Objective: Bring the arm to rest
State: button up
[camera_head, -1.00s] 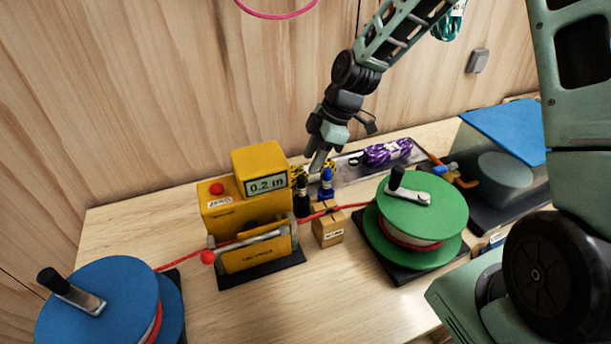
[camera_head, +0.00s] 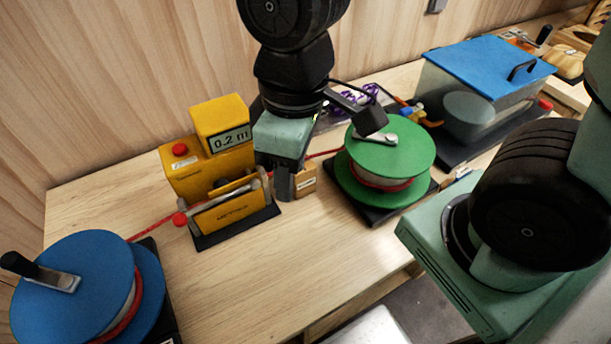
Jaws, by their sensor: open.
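My gripper (camera_head: 284,188) points down in front of the back wall, just right of the yellow meter and close to the small wooden block. Its fingers show only in part, and no held object shows between them. My dark wrist and forearm rise above it, bent toward the camera. The gripper's body hides the bottles seen earlier behind the block.
The yellow meter (camera_head: 222,167) reads 0.2 m. A blue reel (camera_head: 85,275) stands at front left and a green reel (camera_head: 400,150) at right, with red cord between. A blue-lidded tank (camera_head: 485,68) is back right. The front middle of the table (camera_head: 260,285) is clear.

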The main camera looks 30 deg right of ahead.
jog(key=s, duration=0.1)
jog(key=s+m, duration=0.1)
jog(key=s, duration=0.1)
jog(key=shift+s+d+r, duration=0.15)
jog(key=shift+d+r, duration=0.05)
jog(key=shift+f, duration=0.1)
notch_tip(320, 180, down, 3)
jog(key=b, duration=0.3)
dwell(0.7)
